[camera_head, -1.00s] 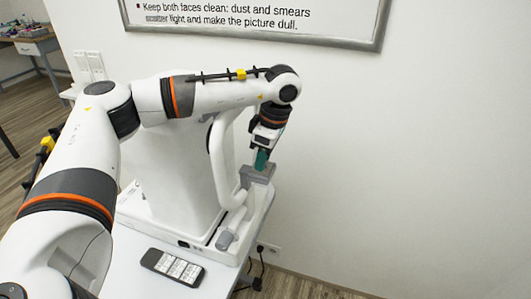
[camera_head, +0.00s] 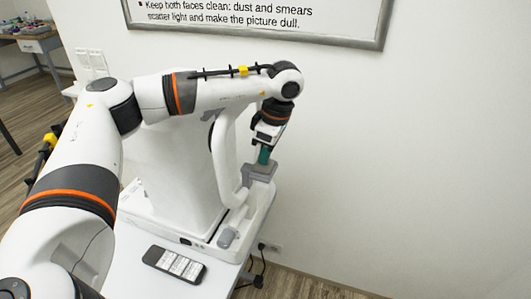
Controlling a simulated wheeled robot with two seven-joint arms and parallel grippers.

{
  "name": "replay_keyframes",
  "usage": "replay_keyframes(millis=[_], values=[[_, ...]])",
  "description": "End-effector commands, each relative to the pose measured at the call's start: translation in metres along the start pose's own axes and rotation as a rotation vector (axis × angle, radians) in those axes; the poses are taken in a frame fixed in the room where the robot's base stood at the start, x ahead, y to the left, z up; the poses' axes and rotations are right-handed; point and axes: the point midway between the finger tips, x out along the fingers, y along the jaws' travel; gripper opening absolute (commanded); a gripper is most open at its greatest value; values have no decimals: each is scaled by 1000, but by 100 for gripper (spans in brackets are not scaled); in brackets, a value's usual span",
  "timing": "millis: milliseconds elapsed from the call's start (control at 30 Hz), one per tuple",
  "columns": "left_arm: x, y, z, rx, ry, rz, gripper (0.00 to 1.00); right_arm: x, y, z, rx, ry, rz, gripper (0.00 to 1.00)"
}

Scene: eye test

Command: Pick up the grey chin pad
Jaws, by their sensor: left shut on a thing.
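The grey chin pad (camera_head: 259,173) is at the chin-rest end of the white eye-test machine (camera_head: 175,170), beside its curved white frame (camera_head: 222,155). My left arm reaches in from the left over the machine. My left gripper (camera_head: 264,157), with teal fingertips, points down at the pad and is shut on it. The fingertips hide part of the pad. I cannot tell whether the pad is clear of its support. My right gripper is not in view.
The machine stands on a white table (camera_head: 140,278). A dark remote-like handset (camera_head: 174,265) lies near its front. A framed sign (camera_head: 260,22) hangs on the wall behind. A black cable and plug (camera_head: 258,270) hang beyond the table's right edge. The wall side at right is clear.

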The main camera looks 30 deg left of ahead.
Motion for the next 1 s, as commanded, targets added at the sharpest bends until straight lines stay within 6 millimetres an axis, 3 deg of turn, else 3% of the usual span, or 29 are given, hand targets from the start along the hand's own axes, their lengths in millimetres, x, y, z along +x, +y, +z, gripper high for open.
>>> replay_keyframes(millis=[533,1000], values=[[-34,0,7,0,0,-1,0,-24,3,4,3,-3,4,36],[-34,2,4,45,1,-8,0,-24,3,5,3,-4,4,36]])
